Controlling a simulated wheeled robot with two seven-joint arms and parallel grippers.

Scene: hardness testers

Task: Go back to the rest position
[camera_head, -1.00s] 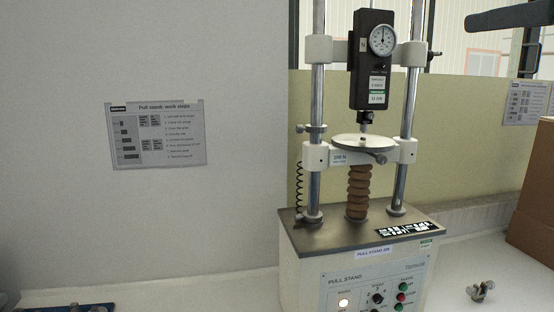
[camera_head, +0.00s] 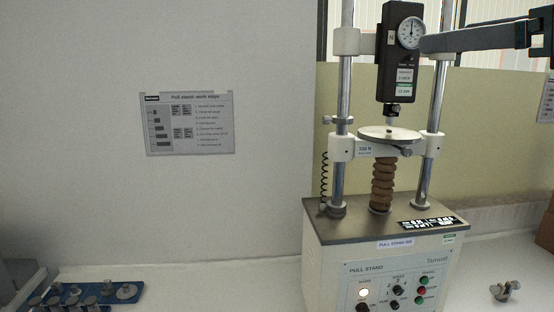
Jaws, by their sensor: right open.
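My right gripper (camera_head: 478,48) is at the upper right, in front of the right side of the pull stand. It is open, and nothing shows held in it. One long dark finger points left and overlaps the edge of the dial gauge (camera_head: 410,33). The pull stand (camera_head: 385,230) stands upright on the white bench, with two metal columns, a round plate (camera_head: 389,134) and a brown ribbed screw below it. Its front panel has a lit lamp, knobs and coloured buttons. My left gripper does not show.
A blue tray (camera_head: 91,297) with several metal pieces lies at the lower left, beside a partly cut-off grey shape. A small metal clamp (camera_head: 505,290) lies right of the stand. A cardboard box (camera_head: 546,222) is at the right edge. The bench between tray and stand is clear.

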